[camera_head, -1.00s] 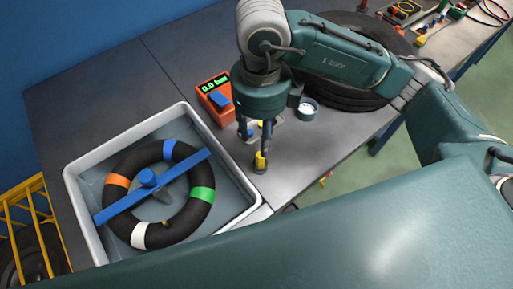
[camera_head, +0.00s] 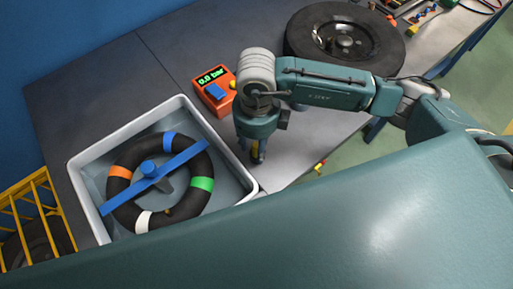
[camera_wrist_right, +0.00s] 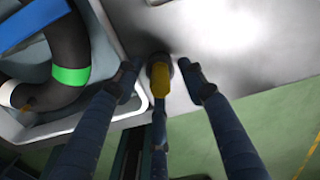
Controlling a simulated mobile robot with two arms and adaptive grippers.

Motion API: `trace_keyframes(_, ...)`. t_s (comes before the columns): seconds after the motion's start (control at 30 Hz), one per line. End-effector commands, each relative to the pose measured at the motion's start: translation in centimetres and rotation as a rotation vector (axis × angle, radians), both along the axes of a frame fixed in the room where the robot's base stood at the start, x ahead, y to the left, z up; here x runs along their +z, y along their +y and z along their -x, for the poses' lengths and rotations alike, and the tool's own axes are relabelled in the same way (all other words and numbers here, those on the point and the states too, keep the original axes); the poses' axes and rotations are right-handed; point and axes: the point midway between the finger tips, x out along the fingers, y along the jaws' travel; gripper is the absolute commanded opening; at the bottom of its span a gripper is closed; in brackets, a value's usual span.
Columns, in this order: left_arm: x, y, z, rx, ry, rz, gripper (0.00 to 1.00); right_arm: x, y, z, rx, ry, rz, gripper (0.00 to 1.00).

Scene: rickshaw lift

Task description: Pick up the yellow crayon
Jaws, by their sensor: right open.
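The yellow crayon (camera_wrist_right: 160,79) appears to stand upright on a dark round foot on the table, between the fingers of my right gripper (camera_wrist_right: 158,75) in the right wrist view. The fingers are open, one on each side of it, with gaps to both. A third finger lies below it in that view; I cannot tell whether it touches. My left gripper is not in view.
A grey tub (camera_head: 82,185) with a black tube ring (camera_head: 122,205) and blue bar (camera_head: 185,157) stands left of my gripper. An orange gauge box (camera_head: 214,98) is behind it, and a wheel (camera_head: 300,38) lies farther back. The table's front edge is close by.

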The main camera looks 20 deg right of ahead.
Motion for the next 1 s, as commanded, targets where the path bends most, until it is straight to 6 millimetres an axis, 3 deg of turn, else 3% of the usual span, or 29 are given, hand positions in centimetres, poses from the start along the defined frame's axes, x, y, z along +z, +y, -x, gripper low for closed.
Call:
trace_keyframes(0.03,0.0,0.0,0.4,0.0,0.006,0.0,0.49,0.0,0.0,0.0,0.0,0.0,0.0,0.35)
trace_keyframes(0.2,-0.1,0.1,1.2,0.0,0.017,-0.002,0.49,0.0,0.0,0.0,0.0,0.0,0.0,0.01)
trace_keyframes(0.73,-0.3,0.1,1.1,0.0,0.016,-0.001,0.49,0.7,0.0,-0.1,0.0,-0.002,0.0,0.0)
trace_keyframes(0.87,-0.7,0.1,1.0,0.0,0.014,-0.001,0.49,2.2,0.1,-0.2,0.001,-0.005,-0.002,0.0)
trace_keyframes(1.0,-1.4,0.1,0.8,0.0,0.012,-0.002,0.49,5.1,0.1,-0.2,0.002,-0.008,-0.002,0.0)
